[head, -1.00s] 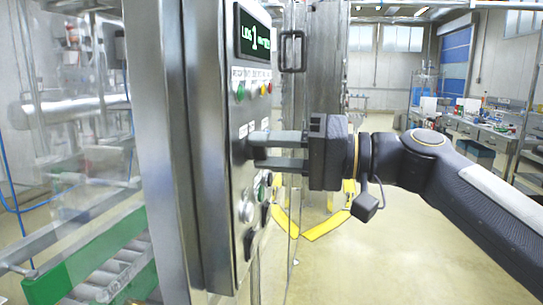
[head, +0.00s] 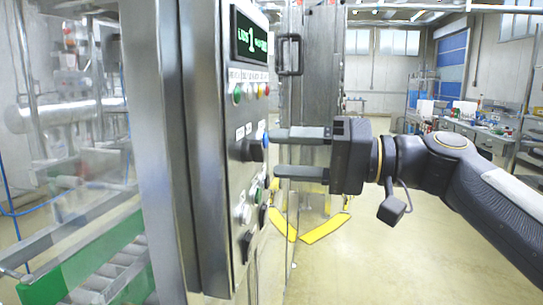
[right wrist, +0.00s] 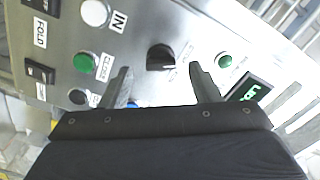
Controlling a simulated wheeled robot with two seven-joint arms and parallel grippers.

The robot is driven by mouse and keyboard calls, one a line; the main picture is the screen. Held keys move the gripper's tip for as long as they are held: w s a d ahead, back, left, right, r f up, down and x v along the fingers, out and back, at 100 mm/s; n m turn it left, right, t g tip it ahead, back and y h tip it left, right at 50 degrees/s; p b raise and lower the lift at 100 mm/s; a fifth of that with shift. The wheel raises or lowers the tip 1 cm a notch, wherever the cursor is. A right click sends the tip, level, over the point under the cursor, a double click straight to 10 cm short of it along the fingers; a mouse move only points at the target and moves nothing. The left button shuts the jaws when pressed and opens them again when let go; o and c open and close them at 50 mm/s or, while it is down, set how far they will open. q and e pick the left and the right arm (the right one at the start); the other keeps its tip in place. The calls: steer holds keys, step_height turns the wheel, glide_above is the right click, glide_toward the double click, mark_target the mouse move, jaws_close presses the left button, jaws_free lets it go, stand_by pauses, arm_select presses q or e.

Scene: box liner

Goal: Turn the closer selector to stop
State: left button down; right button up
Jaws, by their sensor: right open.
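The control panel (head: 222,170) stands left of centre in the head view, seen almost edge-on. A black selector knob (head: 254,150) juts from its face at mid height. My right gripper (head: 274,153) is open and empty, its fingertips just right of the knob and apart from it. In the right wrist view a black knob (right wrist: 160,57) lies beyond and between the spread fingers of the right gripper (right wrist: 160,75). Its small lettering is unreadable, so I cannot tell its setting. My left gripper is out of view.
A lit display (head: 250,38) tops the panel above several coloured buttons. A green button (right wrist: 87,62) and a black switch by a FOLD label (right wrist: 40,33) show in the right wrist view. A handle (head: 290,54) sits behind the panel. Open floor (head: 370,250) lies right.

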steer(key=v, duration=0.4)
steer(key=shift+s+d, duration=0.1)
steer(key=shift+d, duration=0.1)
steer(key=s+d+f+m+h, duration=0.2)
steer(key=s+d+f+h, duration=0.3)
steer(key=f, duration=0.8)
steer(key=s+d+f+m+t+h, duration=0.15)
steer(key=s+f+h, duration=0.4)
steer(key=f, duration=0.85)
steer(key=s+d+f+m+h, duration=0.2)
steer(key=s+d+f+h, duration=0.15)
steer(key=s+f, duration=0.7)
step_height(320, 180, up, 10)
steer(key=w+p, duration=0.2)
steer(key=p, duration=1)
steer(key=shift+w+d+f+n, duration=0.2)
steer(key=shift+w+d+n, duration=0.15)
steer(key=shift+w+d, duration=0.05)
steer(key=shift+g, duration=0.25)
